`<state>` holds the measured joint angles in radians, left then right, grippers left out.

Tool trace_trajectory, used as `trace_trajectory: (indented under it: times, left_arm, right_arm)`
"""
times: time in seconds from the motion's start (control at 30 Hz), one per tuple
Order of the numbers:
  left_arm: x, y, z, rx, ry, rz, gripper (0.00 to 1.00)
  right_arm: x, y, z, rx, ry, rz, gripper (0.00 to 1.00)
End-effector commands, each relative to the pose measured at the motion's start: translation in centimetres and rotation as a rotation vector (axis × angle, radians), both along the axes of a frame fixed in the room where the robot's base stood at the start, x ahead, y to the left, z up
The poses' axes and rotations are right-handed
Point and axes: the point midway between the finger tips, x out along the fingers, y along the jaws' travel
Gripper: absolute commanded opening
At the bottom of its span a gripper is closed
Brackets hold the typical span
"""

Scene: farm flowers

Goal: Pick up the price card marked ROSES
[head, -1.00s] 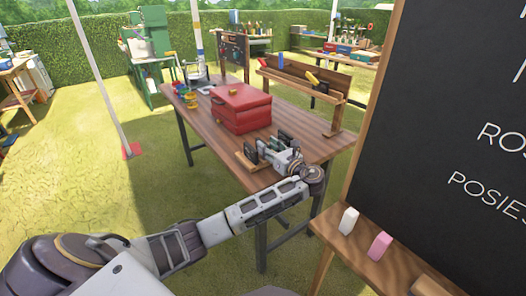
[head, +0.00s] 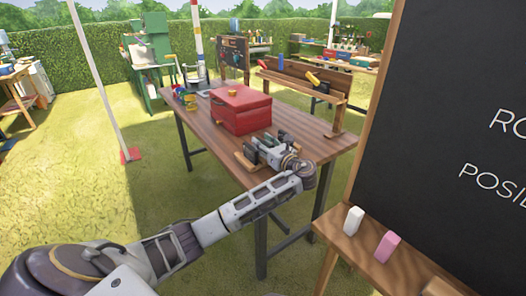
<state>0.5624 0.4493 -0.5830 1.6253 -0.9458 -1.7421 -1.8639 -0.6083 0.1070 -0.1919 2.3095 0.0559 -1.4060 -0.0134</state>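A wooden card stand (head: 243,161) with small dark cards sits on the brown table, in front of the red toolbox. One dark card (head: 250,153) shows at its left end and another (head: 285,137) at its far right end. No lettering on the cards is readable, so I cannot tell which is marked ROSES. My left gripper (head: 266,145) is low over the middle of the stand, between these cards. Its fingertips are hard to make out, and the gripper hides the stand's middle. I cannot tell whether it touches a card. My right gripper is not in view.
The red toolbox (head: 240,110) stands just behind the stand. A wooden rack (head: 304,84) with coloured-handled tools is at the table's far right. A blackboard (head: 458,130) with white and pink chalk on its ledge fills the right foreground. The brown table (head: 205,130) has bare room left of the toolbox.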

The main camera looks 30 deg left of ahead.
Motion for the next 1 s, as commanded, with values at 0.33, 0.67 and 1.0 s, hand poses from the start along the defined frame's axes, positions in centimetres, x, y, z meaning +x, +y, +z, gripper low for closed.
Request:
trace_trajectory:
  times: [0.33,0.67,1.0]
  left_arm:
    - [0.01,0.02,0.05,0.0,0.0,0.0,0.39]
    - [0.0,0.02,0.03,0.0,0.0,0.0,0.1]
    - [0.0,0.01,0.04,0.0,0.0,0.0,0.0]
  right_arm:
    - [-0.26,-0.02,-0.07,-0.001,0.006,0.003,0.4]
    - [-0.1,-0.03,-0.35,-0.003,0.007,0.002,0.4]
    - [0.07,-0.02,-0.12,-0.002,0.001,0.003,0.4]
